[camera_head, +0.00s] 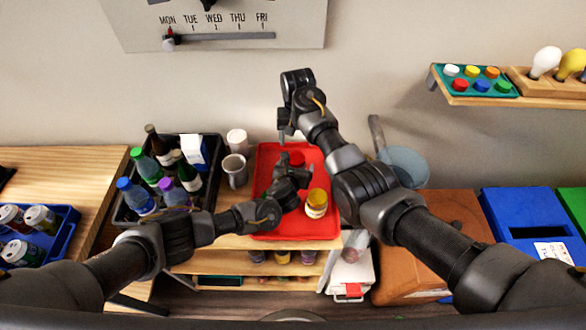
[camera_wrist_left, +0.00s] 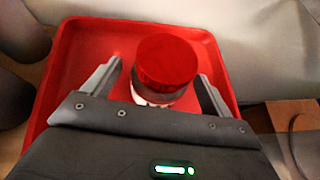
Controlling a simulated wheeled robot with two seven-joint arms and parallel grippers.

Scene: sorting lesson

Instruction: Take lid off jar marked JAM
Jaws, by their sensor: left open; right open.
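A jar with a red lid (camera_head: 297,158) stands on the red tray (camera_head: 264,160), partly hidden behind my left gripper (camera_head: 296,168). In the left wrist view the red-lidded jar (camera_wrist_left: 167,68) is upright between the two spread fingers of my left gripper (camera_wrist_left: 160,85), with gaps on both sides. A second jar with a yellow lid (camera_head: 316,203) stands nearer on the tray. I cannot read either label. Both lids are on. My right gripper (camera_head: 284,133) is open and empty, above the tray's far left edge.
A black crate of bottles (camera_head: 127,210) and two cups (camera_head: 235,170) stand left of the tray. A pan (camera_head: 405,165), a brown box (camera_head: 430,235) and a blue bin (camera_head: 530,220) are to the right. A wall shelf (camera_head: 480,100) holds coloured caps.

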